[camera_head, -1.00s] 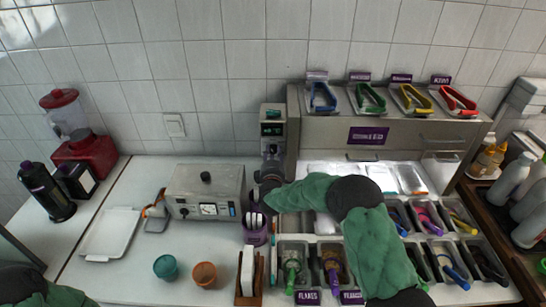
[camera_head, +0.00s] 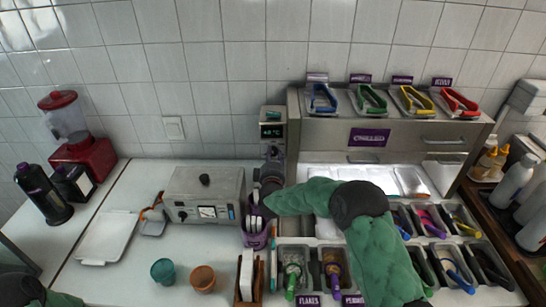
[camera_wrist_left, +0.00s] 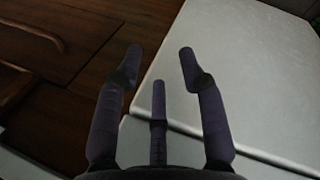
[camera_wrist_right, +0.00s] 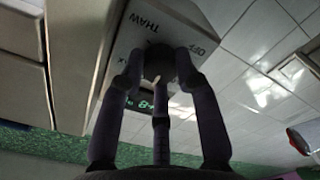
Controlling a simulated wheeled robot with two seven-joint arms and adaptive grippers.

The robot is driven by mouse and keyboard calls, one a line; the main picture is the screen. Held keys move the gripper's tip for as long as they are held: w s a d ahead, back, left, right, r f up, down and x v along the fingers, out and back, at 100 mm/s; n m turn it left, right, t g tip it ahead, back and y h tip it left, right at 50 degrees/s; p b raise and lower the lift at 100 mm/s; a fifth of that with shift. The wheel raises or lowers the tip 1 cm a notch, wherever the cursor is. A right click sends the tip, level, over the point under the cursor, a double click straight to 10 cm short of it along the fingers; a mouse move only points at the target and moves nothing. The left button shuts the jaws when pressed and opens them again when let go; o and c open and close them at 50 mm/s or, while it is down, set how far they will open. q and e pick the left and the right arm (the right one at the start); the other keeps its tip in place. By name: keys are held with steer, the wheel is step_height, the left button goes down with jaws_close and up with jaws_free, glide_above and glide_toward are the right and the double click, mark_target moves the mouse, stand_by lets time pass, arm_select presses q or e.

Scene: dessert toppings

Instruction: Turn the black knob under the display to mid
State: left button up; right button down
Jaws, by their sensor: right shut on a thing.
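The narrow grey control box (camera_head: 273,114) stands against the wall, left of the topping cabinet, with a small lit display (camera_head: 271,131). In the right wrist view the black knob (camera_wrist_right: 159,62) shows beside the green-lit display (camera_wrist_right: 147,104), with THAW and OFF lettering around it. My right gripper (camera_wrist_right: 160,66) is shut on the knob, its fingers around it. In the head view this gripper (camera_head: 272,158) hides the knob. A pale mark shows by the knob, but its setting is unclear. My left gripper (camera_wrist_left: 160,58) is open and empty above the white counter's edge.
A grey box with a dial (camera_head: 205,190) stands left of my right gripper. A purple holder (camera_head: 256,235) and a napkin stand (camera_head: 246,280) are below it. The topping cabinet (camera_head: 400,140) rises on the right. Two cups, teal (camera_head: 163,271) and orange (camera_head: 202,279), stand in front.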

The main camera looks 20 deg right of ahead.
steer(key=c, duration=0.9)
jaws_free()
steer(key=v, duration=1.2)
